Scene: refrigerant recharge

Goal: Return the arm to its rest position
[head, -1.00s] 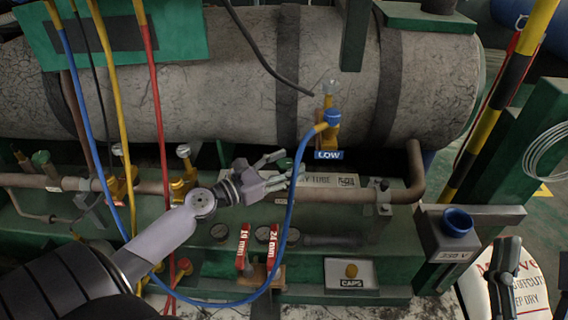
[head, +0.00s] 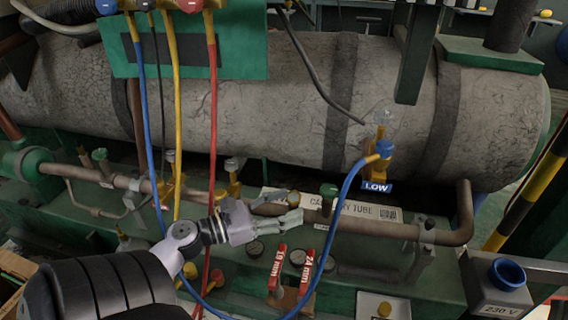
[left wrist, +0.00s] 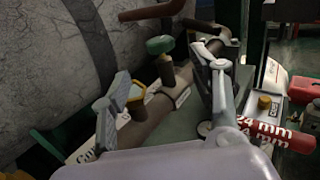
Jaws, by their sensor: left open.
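My left arm comes in from the lower left in the head view, and its gripper (head: 290,208) is open and empty. The gripper hangs in front of the copper pipe (head: 350,222) and the white capillary tube label (head: 330,204). In the left wrist view the open fingers (left wrist: 165,100) spread wide, with the pipe and a green-capped valve (left wrist: 161,45) showing between them. My right gripper is not in the head view now.
A blue hose (head: 341,205) runs from the LOW fitting (head: 377,187) down past the gripper. Red 19 mm (head: 276,268) and 24 mm (head: 307,267) wrenches stand below. A large grey tank (head: 270,100) lies behind. A 230 V box (head: 497,285) stands at right.

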